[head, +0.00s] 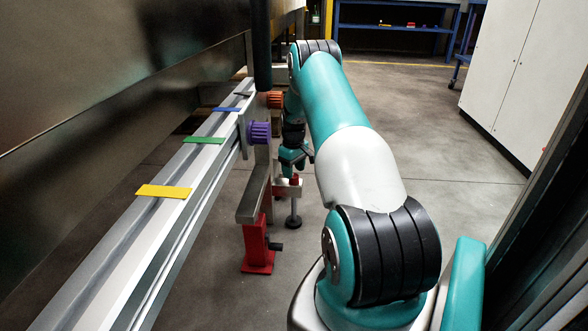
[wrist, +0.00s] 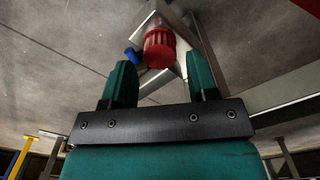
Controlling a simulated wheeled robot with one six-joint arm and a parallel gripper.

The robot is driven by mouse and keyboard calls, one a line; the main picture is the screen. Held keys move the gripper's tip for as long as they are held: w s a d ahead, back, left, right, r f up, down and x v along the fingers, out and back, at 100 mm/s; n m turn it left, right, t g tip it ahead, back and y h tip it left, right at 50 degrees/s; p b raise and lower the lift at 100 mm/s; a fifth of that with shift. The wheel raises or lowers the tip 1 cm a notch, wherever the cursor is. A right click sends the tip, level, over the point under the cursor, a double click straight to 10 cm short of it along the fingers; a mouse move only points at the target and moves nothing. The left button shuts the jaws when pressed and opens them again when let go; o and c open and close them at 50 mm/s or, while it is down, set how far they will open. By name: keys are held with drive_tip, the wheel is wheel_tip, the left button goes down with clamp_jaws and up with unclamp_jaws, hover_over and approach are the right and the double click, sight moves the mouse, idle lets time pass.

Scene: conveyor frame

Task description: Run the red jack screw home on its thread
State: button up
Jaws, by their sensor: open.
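The red jack screw has a ribbed red knob (wrist: 159,48), seen in the wrist view just past the gap between my fingertips. In the head view the small red knob (head: 295,180) sits on a light metal bracket, above a post with a round foot (head: 293,221). My gripper (wrist: 161,66) is open and empty, one teal finger on each side of the line to the knob, with no visible contact. In the head view my gripper (head: 294,158) is just above the knob, partly hidden by my arm. The thread is hidden.
A small blue part (wrist: 132,56) sits beside the knob. A purple knob (head: 259,132) and an orange knob (head: 275,100) are on the conveyor frame (head: 205,155) at left. Floor to the right is clear.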

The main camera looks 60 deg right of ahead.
drive_tip(key=m, duration=0.4)
drive_tip(key=shift+m, duration=0.3)
drive_tip(key=shift+f+b, duration=0.6)
drive_tip(key=shift+f, duration=0.9)
